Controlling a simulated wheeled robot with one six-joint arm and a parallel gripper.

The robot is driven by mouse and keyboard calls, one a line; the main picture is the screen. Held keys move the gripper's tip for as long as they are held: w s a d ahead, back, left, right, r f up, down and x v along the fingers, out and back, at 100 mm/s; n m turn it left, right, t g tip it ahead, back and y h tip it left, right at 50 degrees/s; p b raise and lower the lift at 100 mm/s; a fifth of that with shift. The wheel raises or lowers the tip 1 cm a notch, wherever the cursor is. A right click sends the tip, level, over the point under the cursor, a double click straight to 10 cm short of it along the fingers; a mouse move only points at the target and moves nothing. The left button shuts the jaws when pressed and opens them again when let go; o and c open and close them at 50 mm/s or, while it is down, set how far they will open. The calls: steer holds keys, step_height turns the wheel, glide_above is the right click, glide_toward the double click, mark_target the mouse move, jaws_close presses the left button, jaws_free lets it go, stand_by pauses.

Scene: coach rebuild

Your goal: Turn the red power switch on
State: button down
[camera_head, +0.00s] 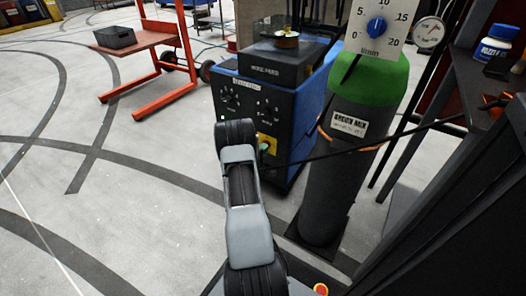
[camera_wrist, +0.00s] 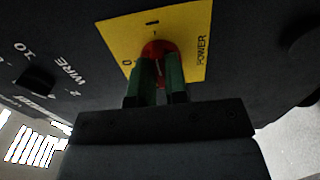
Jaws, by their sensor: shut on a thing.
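The red power switch (camera_wrist: 155,46) sits on a yellow plate (camera_wrist: 188,38) marked "0", "I" and "POWER". The plate also shows in the head view (camera_head: 269,142), low on the front of the blue welding machine (camera_head: 296,125). My gripper (camera_wrist: 160,68) is at the switch, with its two green fingers shut on the red knob, one on each side. The fingers cover part of the knob, so I cannot tell which mark it points to. In the head view my arm hides most of the gripper and the switch.
A green-topped gas cylinder (camera_head: 345,150) stands right of the machine, with a dark hose across it. A dark shelf (camera_head: 480,110) holds a bottle at the right. A red cart (camera_head: 165,60) stands back left. The left floor is clear.

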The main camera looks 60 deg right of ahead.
stand_by(0.4)
steer(key=c, duration=1.1)
jaws_free()
steer(key=shift+c, duration=0.2)
steer(key=shift+a, duration=0.1)
steer(key=a+p, duration=0.4)
steer(key=a, duration=0.9)
steer(key=shift+a, duration=0.3)
